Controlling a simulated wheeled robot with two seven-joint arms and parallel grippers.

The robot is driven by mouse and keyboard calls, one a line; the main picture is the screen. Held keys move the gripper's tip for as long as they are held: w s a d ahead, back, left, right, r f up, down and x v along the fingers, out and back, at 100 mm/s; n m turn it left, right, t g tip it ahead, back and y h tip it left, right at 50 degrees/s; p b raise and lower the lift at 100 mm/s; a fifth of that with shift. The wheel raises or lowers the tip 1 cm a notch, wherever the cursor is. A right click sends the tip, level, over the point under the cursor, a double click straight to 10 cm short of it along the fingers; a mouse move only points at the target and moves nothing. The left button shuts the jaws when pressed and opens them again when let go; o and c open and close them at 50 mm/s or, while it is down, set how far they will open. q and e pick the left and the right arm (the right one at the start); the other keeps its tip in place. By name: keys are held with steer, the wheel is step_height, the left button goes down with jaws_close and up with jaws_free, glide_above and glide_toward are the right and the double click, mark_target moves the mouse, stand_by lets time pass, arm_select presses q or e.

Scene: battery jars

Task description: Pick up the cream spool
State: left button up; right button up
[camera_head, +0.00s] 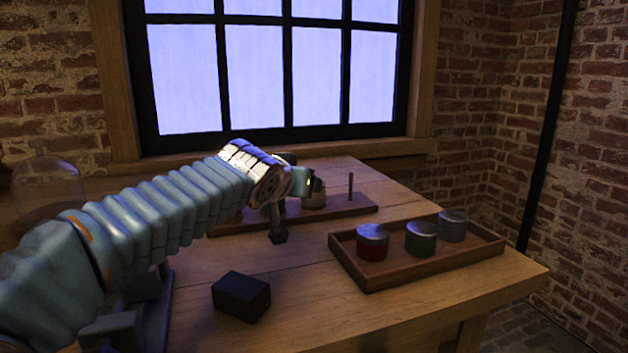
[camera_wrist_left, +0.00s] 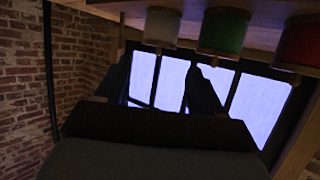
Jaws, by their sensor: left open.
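The cream spool (camera_head: 316,197) stands on the wooden rack (camera_head: 362,207) below the window, partly hidden by my left gripper. In the left wrist view, which is upside down, the cream spool (camera_wrist_left: 162,27) hangs from the top edge, roughly in line with the gap between my fingers. My left gripper (camera_head: 282,198) is just left of the spool in the head view. Its fingers (camera_wrist_left: 160,88) are apart, with only window showing between them. A green spool (camera_wrist_left: 223,32) and a red spool (camera_wrist_left: 299,43) stand beside the cream one. My right gripper is not in view.
A bare peg (camera_head: 351,186) stands at the rack's right end. A wooden tray (camera_head: 373,282) holds a red jar (camera_head: 372,243), a green jar (camera_head: 421,239) and a grey jar (camera_head: 453,226). A dark block (camera_head: 241,297) lies in front. A glass dome (camera_head: 48,184) stands left.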

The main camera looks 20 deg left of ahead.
arm_select(q)
steer(key=p+x, duration=0.1)
steer(key=x, duration=0.2)
steer(key=shift+w+f+p, duration=0.2)
steer(key=shift+w+p, duration=0.15)
steer(key=shift+w+f, duration=0.35)
steer(key=shift+w, duration=0.3)
steer(key=x, duration=0.1)
steer(key=p+x, duration=0.1)
steer(key=x, duration=0.2)
steer(key=shift+w+r+p, duration=0.2)
steer(key=shift+w+p, duration=0.1)
steer(key=shift+p, duration=0.1)
steer(key=shift+w+f, duration=0.2)
steer(key=shift+w, duration=0.1)
steer(key=c, duration=0.8)
